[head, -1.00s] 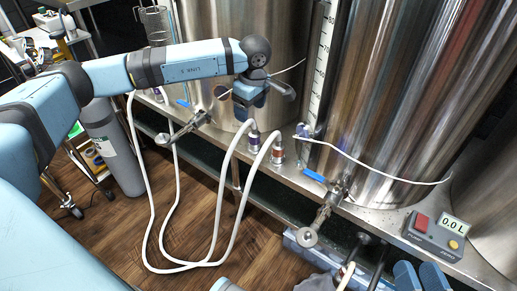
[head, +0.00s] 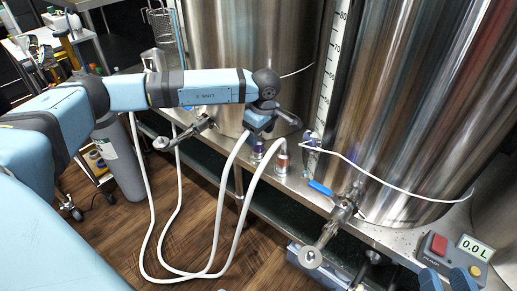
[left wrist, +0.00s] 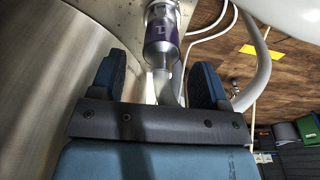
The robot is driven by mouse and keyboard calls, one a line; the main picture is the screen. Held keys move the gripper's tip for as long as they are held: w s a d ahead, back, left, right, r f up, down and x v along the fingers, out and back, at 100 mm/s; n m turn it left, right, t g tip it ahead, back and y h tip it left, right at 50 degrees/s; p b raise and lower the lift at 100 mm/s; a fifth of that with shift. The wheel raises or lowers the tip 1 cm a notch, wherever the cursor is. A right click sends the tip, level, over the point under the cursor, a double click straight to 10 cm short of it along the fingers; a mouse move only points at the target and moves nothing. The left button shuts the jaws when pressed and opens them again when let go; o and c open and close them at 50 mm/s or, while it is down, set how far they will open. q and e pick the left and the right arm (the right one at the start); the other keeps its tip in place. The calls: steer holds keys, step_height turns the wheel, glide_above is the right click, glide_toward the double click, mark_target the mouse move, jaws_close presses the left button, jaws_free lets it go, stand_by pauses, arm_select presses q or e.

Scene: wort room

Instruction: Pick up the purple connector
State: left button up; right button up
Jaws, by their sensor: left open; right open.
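The purple connector (head: 257,151) stands on the steel bench edge with a white hose joined to it. In the left wrist view the purple connector (left wrist: 162,35) has a clear and metal body with a purple band and pale mark. My left gripper (head: 262,126) is just above it in the head view, partly covering its surroundings. In the left wrist view my left gripper (left wrist: 157,82) is open, its fingers apart with the connector lined up between them and slightly beyond. My right gripper (head: 447,280) shows only its blue fingertips at the bottom right, open and empty.
An orange-brown connector (head: 282,160) with its own hose stands close to the right. Large steel tanks (head: 400,110) rise behind. White hoses (head: 150,220) hang in front.

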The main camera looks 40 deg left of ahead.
mark_target(259, 140)
arm_select(q)
step_height(259, 140, down, 4)
steer(key=shift+f+b, duration=0.15)
steer(key=shift+b, duration=0.8)
steer(key=shift+a, duration=0.1)
steer(key=shift+c, duration=0.5)
steer(key=c, duration=1)
arm_select(e)
steer(key=shift+w+d+n+t, duration=0.4)
steer(key=shift+w+n, duration=0.1)
steer(key=shift+n, duration=0.3)
